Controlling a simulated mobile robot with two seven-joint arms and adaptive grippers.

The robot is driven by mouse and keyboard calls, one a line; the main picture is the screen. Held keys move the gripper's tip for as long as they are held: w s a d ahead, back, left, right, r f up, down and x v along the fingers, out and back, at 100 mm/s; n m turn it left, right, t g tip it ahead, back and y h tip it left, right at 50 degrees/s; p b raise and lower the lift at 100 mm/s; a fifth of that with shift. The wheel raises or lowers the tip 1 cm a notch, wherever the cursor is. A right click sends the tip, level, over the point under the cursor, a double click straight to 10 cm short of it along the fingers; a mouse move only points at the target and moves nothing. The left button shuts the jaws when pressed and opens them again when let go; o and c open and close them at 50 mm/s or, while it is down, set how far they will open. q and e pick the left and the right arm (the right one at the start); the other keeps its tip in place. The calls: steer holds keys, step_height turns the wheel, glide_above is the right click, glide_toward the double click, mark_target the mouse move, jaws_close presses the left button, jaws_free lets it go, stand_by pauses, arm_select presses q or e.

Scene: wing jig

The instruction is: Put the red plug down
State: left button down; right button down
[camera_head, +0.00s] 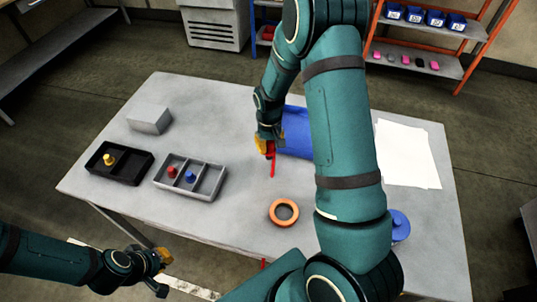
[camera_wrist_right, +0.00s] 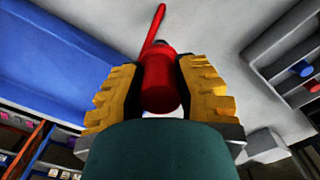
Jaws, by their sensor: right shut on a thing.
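My right gripper (camera_head: 265,146) is over the table, left of the blue bin. It is shut on the red plug (camera_head: 272,165), a thick red cylinder with a long thin red stem. In the right wrist view the plug (camera_wrist_right: 160,85) sits between the yellow finger pads, its stem pointing away from the gripper. I cannot tell whether the stem touches the table. Another red piece (camera_head: 171,171) and a blue piece (camera_head: 190,176) are in the grey divided tray (camera_head: 222,181). My left gripper (camera_head: 162,272) is off the table's front left edge, looking open and empty.
A black tray (camera_head: 134,170) with a yellow piece (camera_head: 109,160) and a grey block (camera_head: 150,118) are at the left. An orange ring (camera_head: 284,212) lies in front. The blue bin (camera_head: 296,132) is partly behind my right arm. White sheets (camera_head: 405,153) lie at the right.

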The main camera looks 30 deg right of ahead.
mark_target(270, 156)
steer(key=shift+f, duration=2.9)
steer(key=shift+b, duration=0.3)
steer(key=shift+f, duration=0.2)
steer(key=c, duration=0.8)
jaws_free()
steer(key=shift+o, duration=0.2)
steer(key=shift+r, duration=0.15)
